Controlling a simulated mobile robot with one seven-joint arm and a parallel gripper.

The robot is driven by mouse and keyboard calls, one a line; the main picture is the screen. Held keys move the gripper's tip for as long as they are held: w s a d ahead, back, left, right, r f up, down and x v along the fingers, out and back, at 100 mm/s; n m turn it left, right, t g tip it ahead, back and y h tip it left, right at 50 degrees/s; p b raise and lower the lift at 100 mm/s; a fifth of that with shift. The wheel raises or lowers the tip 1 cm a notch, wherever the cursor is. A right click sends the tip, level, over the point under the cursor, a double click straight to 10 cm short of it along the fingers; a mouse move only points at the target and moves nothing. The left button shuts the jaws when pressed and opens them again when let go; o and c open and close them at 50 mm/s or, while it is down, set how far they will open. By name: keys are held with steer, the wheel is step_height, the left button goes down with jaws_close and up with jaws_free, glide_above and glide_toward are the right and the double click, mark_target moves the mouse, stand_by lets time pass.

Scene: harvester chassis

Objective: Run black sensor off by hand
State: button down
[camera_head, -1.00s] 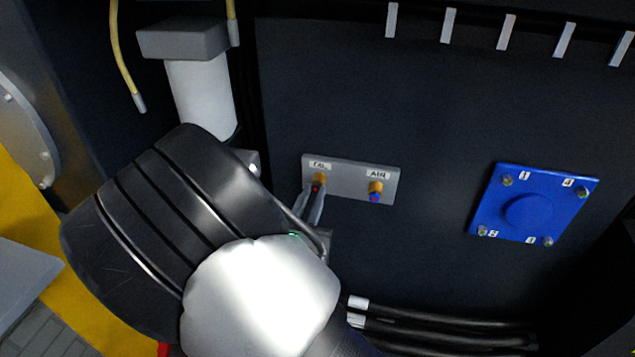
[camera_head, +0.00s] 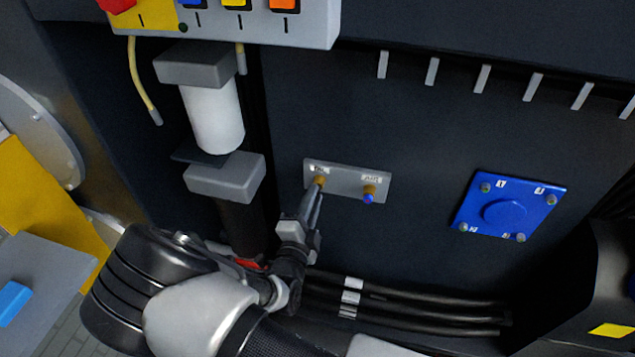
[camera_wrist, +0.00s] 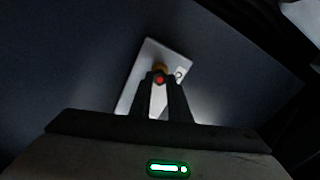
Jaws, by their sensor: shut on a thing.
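A grey plate (camera_head: 345,193) on the dark wall carries two brass fittings side by side. The left fitting (camera_head: 320,180) is partly hidden by my gripper (camera_head: 317,195), whose fingers point up at it. In the wrist view my gripper (camera_wrist: 160,84) is closed around a small part with a red end (camera_wrist: 159,80), in line with the brass fitting (camera_wrist: 160,69) on the plate. Its sides are hidden between the fingers, so I cannot tell its body colour. The right fitting (camera_head: 369,191) has a blue end and is free. I cannot make out a separate black sensor.
A blue plate (camera_head: 508,205) with corner bolts is at the right. A white cylinder (camera_head: 214,115) between grey blocks stands at the left. Black hoses (camera_head: 420,310) run below, and a control box (camera_head: 290,20) is above. The wall between the plates is clear.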

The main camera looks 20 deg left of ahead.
steer(key=n, duration=0.3)
steer(key=shift+s+f, duration=0.1)
steer(key=shift+s, duration=0.05)
steer(key=c, duration=1.6)
jaws_free()
steer(key=shift+c, duration=1.1)
steer(key=shift+s+d, duration=0.15)
steer(key=shift+s, duration=0.9)
